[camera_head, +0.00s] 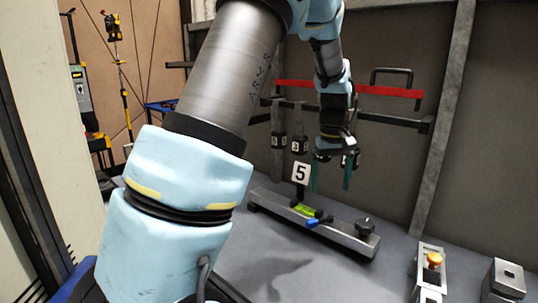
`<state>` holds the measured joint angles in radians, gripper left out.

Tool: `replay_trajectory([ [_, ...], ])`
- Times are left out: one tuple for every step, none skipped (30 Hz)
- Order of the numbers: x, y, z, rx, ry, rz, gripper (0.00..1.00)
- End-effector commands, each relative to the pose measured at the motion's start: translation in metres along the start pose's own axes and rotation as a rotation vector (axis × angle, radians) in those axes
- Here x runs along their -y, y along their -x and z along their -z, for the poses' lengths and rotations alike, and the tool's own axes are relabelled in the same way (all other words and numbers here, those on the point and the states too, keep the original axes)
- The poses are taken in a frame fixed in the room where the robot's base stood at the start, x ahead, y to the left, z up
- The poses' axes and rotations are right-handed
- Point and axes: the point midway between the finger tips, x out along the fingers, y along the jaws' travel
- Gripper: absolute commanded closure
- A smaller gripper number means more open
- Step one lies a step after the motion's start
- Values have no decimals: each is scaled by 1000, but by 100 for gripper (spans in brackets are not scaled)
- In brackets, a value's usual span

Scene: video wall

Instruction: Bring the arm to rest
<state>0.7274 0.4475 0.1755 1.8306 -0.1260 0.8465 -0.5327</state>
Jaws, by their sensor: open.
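My gripper (331,176) hangs from my raised arm, right of the picture's middle, with its two teal fingers pointing down. The fingers are apart, and nothing shows between them. It is above and behind a metal rail fixture (335,235) on the grey surface. My own light-blue and grey arm fills much of the left and middle and hides part of the scene behind it.
The rail bears a "5" tag (301,173), green and blue pieces and a dark knob (364,227). Behind are a red bar (350,89) and hanging numbered black weights (299,145). A block with an orange knob (433,261) and a metal box (505,280) stand at front right.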

Motion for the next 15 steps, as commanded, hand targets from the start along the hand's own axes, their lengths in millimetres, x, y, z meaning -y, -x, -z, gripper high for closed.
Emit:
replay_trajectory([
  [41, 2, -1, -8, 6, -8, 4],
  [62, 2, -3, -16, -1, -11, 4],
  [88, 2, -8, -26, -11, -15, 4],
  [108, 1, -13, -35, -20, -17, 4],
  [126, 1, -19, -43, -31, -17, 4],
  [149, -1, -28, -55, -43, -17, 4],
  [165, -1, -36, -64, -53, -16, 4],
  [180, -3, -44, -72, -63, -14, 4],
  [198, -4, -55, -83, -77, -10, 4],
  [209, -6, -63, -90, -86, -8, 4],
  [219, -7, -71, -97, -95, -5, 4],
  [231, -9, -81, -105, -106, 0, 4],
  [238, -10, -87, -110, -115, 3, 4],
  [244, -11, -93, -114, -122, 6, 4],
  [251, -12, -100, -118, -130, 10, 4],
])
